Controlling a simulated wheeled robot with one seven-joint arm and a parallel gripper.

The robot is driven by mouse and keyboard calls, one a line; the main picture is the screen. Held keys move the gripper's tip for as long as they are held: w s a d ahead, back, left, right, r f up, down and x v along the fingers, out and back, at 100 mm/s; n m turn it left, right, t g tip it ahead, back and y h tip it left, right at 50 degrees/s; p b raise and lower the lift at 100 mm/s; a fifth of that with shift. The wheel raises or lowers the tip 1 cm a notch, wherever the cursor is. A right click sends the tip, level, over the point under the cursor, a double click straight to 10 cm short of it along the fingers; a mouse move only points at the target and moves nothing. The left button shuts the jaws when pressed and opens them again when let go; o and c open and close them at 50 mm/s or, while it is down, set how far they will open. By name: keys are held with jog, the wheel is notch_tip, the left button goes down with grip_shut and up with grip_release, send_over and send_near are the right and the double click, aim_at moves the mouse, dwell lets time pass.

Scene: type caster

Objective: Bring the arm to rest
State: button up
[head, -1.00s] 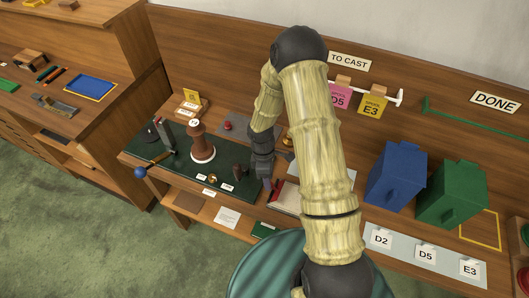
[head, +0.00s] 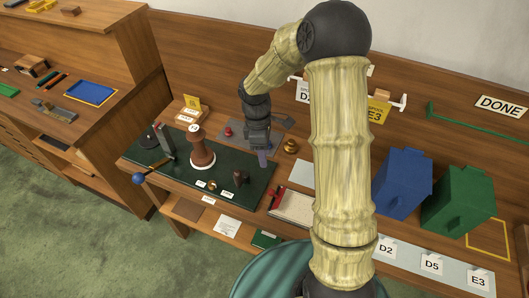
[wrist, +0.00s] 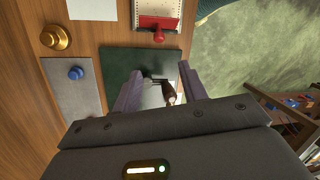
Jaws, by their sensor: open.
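My arm reaches from the lower right over the bench, its upper link upright in the head view. My gripper (head: 262,155) points down above the right part of the dark green mat (head: 225,195). In the wrist view its two fingers (wrist: 158,85) are apart, with nothing held between them. A small dark-handled tool (wrist: 168,92) shows beyond the gap, apart from the fingers and lying lower, over the mat (wrist: 117,63).
A brown spool-shaped tower (head: 198,150) and a blue-knobbed lever (head: 138,179) stand left of my gripper. A brass piece (head: 290,146) stands to its right. Blue (head: 403,183) and green (head: 458,200) boxes stand right of my arm. A notebook (head: 293,206) lies at the front.

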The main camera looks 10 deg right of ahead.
dwell(0.4)
jog(key=s+d+r+m+t, duration=0.1)
jog(key=s+r+m+t, duration=0.1)
jog(key=s+r+m, duration=0.2)
jog(key=s+d+r+m+t, duration=0.2)
jog(key=s+r+m+t, duration=0.1)
jog(key=s+m, duration=0.5)
jog(key=shift+s+r+m+y, duration=0.4)
jog(key=shift+r+m, duration=0.35)
jog(key=shift+m, duration=0.45)
jog(key=shift+c, duration=0.6)
jog(key=shift+w+d, duration=0.1)
